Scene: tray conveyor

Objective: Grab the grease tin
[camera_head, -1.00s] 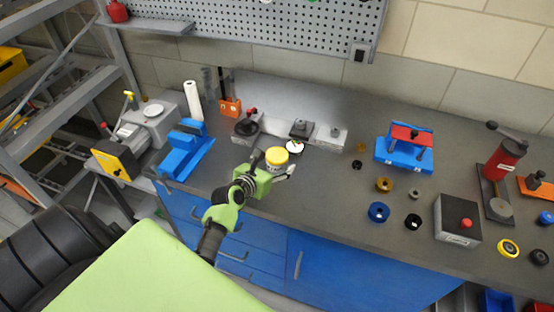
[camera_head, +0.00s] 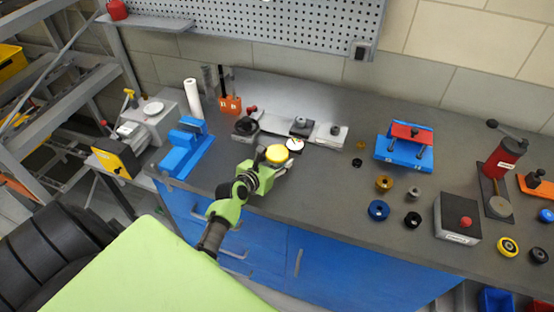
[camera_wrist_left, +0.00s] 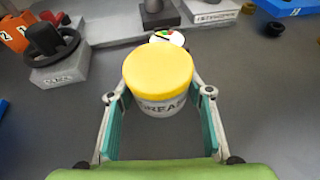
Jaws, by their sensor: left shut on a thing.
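The grease tin (camera_head: 277,154) is a short white tub with a yellow lid, near the front middle of the workbench. In the left wrist view the tin (camera_wrist_left: 158,75) is upright, and part of its "GREASE" label shows. My left gripper (camera_head: 275,161) reaches over the bench's front edge with one finger on each side of the tin. The left wrist view shows my left gripper (camera_wrist_left: 160,98) shut on the tin's sides. Whether the tin's base touches the bench is not clear. My right gripper is not in view.
Just behind the tin are a round white dial (camera_head: 295,145) and a grey fixture strip (camera_head: 325,133). A blue vise (camera_head: 186,150) stands to the left. Several rings, a blue-red press (camera_head: 405,146) and a grey button box (camera_head: 458,218) are to the right.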

